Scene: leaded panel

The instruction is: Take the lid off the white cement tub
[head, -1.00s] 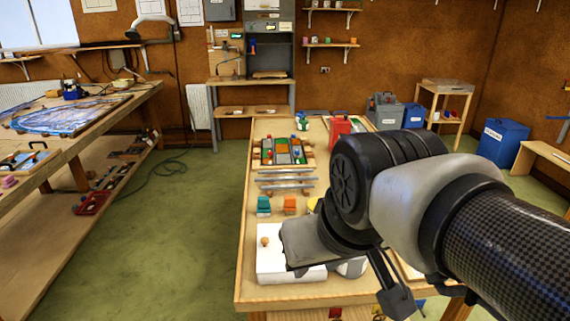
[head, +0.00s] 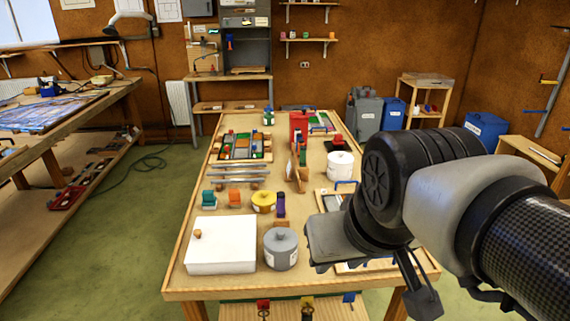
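A white tub (head: 340,168) stands upright on the right half of the workbench, beyond my arm. Its top looks closed by a white lid (head: 340,156) with a small dark knob. My gripper (head: 412,292) is at the lower right of the head view, on the near side of the tub and well apart from it. My arm hides much of the gripper, and the fingertips cannot be made out clearly. I cannot tell whether it is open or shut.
A grey lidded tub (head: 281,250) and a white box (head: 222,246) stand at the bench's near edge. A yellow tub (head: 263,201), a wooden upright piece (head: 297,168) and a red container (head: 299,125) stand farther back. Green floor (head: 130,225) is free left of the bench (head: 195,285).

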